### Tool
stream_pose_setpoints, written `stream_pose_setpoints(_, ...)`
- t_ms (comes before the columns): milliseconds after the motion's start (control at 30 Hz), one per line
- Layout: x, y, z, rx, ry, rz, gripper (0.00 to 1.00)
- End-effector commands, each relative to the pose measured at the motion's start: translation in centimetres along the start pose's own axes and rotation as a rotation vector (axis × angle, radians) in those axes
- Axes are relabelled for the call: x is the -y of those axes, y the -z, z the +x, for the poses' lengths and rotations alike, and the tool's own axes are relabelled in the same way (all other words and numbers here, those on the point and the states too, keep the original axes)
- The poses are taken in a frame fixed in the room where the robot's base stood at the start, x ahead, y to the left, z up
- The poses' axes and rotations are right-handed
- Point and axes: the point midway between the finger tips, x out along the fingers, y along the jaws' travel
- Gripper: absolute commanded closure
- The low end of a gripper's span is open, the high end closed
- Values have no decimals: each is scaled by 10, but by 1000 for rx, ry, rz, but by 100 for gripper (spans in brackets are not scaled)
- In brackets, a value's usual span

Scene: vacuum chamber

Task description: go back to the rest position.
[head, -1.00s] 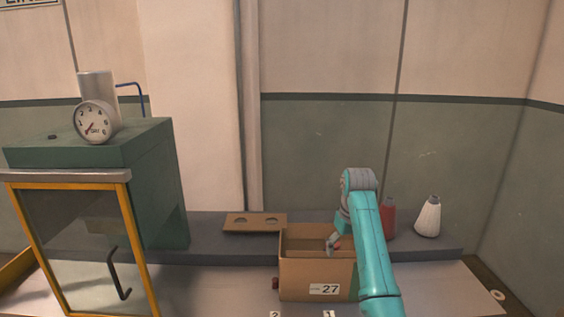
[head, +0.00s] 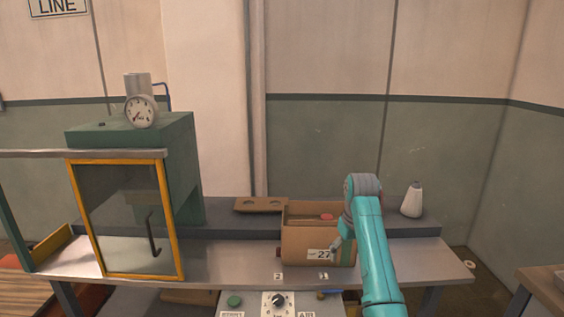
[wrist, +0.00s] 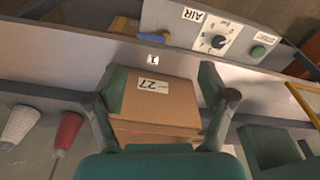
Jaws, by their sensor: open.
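My gripper (head: 340,246) is in front of the cardboard box (head: 296,244) labelled 27, at the end of my teal arm.
A white cone (head: 411,201) stands on the rear ledge; a red cone (wrist: 68,130) is beside it in the wrist view. A glass door in a yellow frame (head: 176,235) and a green housing with a gauge (head: 141,112) stand left. A control panel (head: 262,302) is below the bench edge.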

Motion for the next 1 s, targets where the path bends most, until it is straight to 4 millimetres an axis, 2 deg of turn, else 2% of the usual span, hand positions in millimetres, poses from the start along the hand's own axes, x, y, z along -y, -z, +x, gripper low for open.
stream_pose_setpoints(333,2,-11,43,-34,-10,10,19)
stream_pose_setpoints(567,5,-25,88,-77,-23,22,19)
stream_pose_setpoints(767,11,-52,148,-135,-40,40,19)
stream_pose_setpoints(1000,25,-107,228,-242,-68,67,19)
